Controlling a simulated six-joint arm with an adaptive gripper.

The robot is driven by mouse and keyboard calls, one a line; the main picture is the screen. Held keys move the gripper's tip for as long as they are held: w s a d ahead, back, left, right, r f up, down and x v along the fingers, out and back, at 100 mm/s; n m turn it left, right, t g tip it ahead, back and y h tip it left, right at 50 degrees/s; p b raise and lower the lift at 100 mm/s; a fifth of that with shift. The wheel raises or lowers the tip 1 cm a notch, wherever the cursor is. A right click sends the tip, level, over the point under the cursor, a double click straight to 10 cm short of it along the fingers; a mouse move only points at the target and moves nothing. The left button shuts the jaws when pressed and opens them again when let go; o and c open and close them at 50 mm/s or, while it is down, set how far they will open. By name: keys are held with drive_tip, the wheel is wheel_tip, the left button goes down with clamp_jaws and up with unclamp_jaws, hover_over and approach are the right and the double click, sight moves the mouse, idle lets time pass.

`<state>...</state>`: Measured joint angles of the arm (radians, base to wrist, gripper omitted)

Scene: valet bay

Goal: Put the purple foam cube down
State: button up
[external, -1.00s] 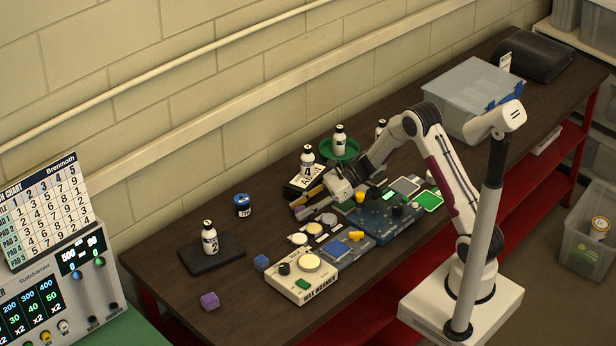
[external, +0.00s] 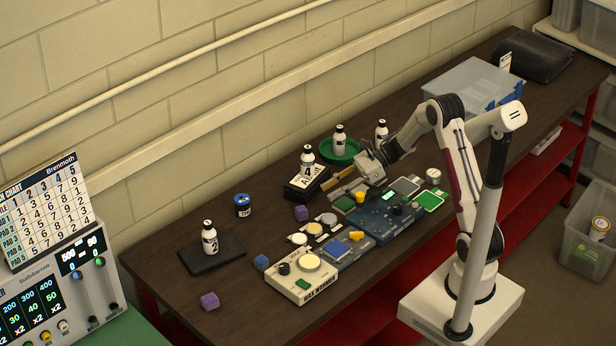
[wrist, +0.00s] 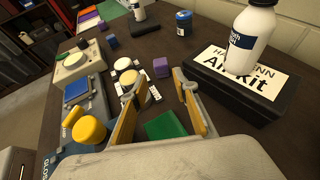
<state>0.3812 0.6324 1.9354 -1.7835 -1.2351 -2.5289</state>
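A purple foam cube (external: 301,212) rests on the dark bench top, behind the round pale discs and to the left of my gripper (external: 338,188). The cube also shows in the wrist view (wrist: 161,67), just beyond the fingertips and apart from them. My gripper (wrist: 157,80) is open, with nothing between its yellow-padded fingers. A second purple cube (external: 209,300) lies near the bench's front left edge.
A black kit box (external: 305,183) with a white bottle (external: 307,160) stands close behind the cube. A blue cube (external: 261,262), a blue jar (external: 242,205) and a cream device (external: 302,277) are to the left.

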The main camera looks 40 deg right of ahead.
drive_tip(key=shift+d+r, duration=0.1)
drive_tip(key=shift+d, duration=0.05)
idle(0.7)
drive_tip(key=w+d+r+m+t+h, duration=0.5)
drive_tip(key=w+r+m+t+h, duration=0.15)
drive_tip(key=r+m, duration=0.5)
drive_tip(key=s+d+r+m+h, duration=0.7)
drive_tip(key=r+m, duration=0.1)
drive_tip(key=m, duration=0.7)
drive_tip(key=s+a+f+m+g, duration=0.2)
drive_tip(key=s+m, duration=0.5)
drive_tip(key=s, duration=0.3)
drive_tip(key=s+a+f+m+g, duration=0.2)
drive_tip(key=s+a+m, duration=0.1)
drive_tip(key=s+m, duration=0.5)
drive_tip(key=s+a+f+m+g+y, duration=0.1)
drive_tip(key=s+a+f+m+g, duration=0.1)
drive_tip(key=s+m, duration=0.6)
drive_tip(key=s+f, duration=0.1)
drive_tip(key=s, duration=0.4)
drive_tip(key=shift+a, duration=0.2)
